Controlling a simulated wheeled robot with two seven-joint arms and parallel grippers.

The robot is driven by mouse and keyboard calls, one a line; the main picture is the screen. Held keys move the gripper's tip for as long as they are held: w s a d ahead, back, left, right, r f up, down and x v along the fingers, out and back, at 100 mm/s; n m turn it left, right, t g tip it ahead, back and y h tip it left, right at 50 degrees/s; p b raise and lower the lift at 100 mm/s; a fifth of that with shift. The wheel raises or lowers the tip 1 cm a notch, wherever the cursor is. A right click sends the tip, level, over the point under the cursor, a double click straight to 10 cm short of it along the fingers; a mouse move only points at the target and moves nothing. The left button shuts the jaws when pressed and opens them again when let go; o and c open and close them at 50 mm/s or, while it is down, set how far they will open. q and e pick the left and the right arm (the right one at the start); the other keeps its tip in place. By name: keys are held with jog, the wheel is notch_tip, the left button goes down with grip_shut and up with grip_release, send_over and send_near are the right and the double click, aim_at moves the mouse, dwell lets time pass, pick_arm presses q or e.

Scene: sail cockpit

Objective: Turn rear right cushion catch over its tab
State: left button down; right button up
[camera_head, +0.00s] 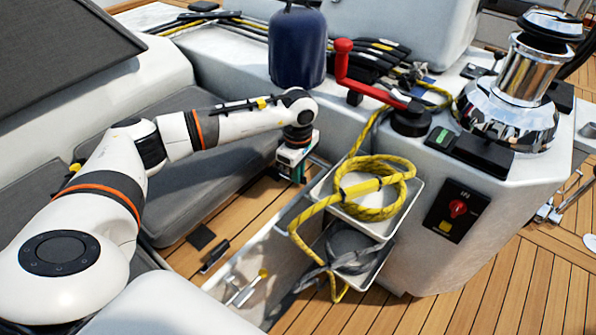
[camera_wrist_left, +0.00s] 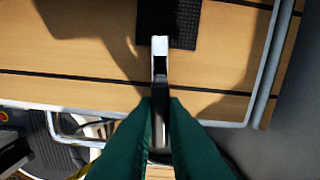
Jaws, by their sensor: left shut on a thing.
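My left arm reaches in from the left in the head view, with its gripper (camera_head: 291,170) pointing down beside the rope tray. In the left wrist view the two green fingers (camera_wrist_left: 160,108) are shut on a slim catch (camera_wrist_left: 160,75), dark along its body with a pale metal end. The catch's pale end points at a black textured tab (camera_wrist_left: 170,22) on the wooden surface and appears to overlap its lower edge; whether they touch is unclear. The gripper hides this catch in the head view. My right gripper is not in view.
A yellow rope coil (camera_head: 372,190) hangs over a white tray (camera_head: 392,222) right of my gripper. A red-handled winch handle (camera_head: 343,70) and blue cylinder (camera_head: 297,45) stand behind. Another black pad (camera_head: 201,237) and catch (camera_head: 214,257) lie nearer. Grey cushions (camera_head: 195,190) are left.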

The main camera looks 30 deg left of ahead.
pick_arm(q)
jog(key=shift+m, duration=0.7)
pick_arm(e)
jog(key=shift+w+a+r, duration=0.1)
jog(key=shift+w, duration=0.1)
pick_arm(q)
jog(key=c, duration=1.5)
grip_release()
jog(key=shift+r, duration=0.15)
jog(key=shift+r, duration=0.3)
notch_tip(320, 180, up, 5)
jog(key=shift+f+p, duration=0.1)
jog(key=shift+p, duration=0.6)
notch_tip(320, 180, up, 6)
jog(key=shift+r+p, duration=0.2)
jog(key=shift+p, duration=0.35)
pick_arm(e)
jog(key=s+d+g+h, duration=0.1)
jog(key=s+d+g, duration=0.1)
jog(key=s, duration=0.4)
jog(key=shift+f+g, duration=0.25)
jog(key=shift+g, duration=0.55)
